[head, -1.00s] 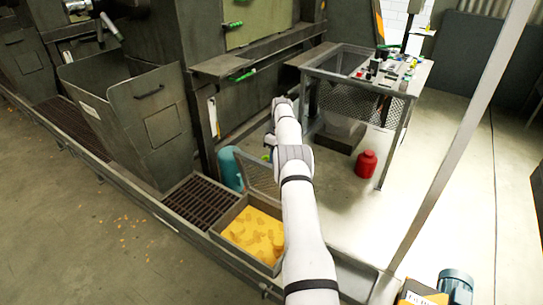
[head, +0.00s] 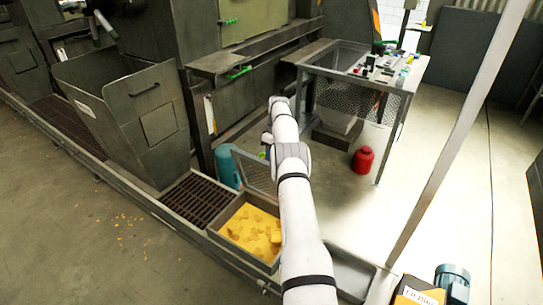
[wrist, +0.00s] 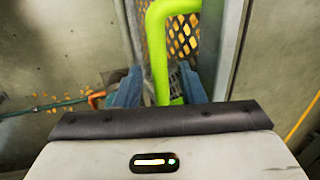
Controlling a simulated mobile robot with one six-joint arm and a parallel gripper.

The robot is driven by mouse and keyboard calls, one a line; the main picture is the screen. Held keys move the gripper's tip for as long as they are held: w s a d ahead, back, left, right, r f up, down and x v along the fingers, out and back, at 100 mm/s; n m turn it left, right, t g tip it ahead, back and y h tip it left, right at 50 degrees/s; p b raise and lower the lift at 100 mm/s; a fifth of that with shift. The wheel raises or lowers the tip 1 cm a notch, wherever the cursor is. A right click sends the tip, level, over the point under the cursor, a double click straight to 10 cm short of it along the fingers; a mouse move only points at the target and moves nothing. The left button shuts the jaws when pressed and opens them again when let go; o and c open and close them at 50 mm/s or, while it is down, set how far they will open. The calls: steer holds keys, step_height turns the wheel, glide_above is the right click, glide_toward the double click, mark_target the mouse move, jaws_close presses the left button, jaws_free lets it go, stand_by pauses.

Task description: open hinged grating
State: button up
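The hinged grating (head: 253,171) is a mesh panel in a grey frame. In the head view it stands raised and tilted at the far side of a box of yellow material. Its mesh also shows in the wrist view (wrist: 184,36), with yellow bits behind it. A bright green bent handle (wrist: 158,48) runs down between the blue fingers of my gripper (wrist: 160,90). The fingers stand apart on both sides of it, with gaps visible. The handle's lower end is partly hidden by the gripper body. In the head view my arm mostly hides the gripper.
The box (head: 214,233) of yellow material sits beside a dark floor grate (head: 198,200). A table (head: 395,97) and a red bottle (head: 362,160) stand to the right. Open floor lies at the lower left.

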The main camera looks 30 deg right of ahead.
steer(key=s+a+p+v, duration=0.1)
steer(key=p+v, duration=0.2)
steer(key=v, duration=0.6)
steer(key=shift+a+r, duration=0.3)
steer(key=shift+r, duration=0.25)
steer(key=shift+c, duration=0.5)
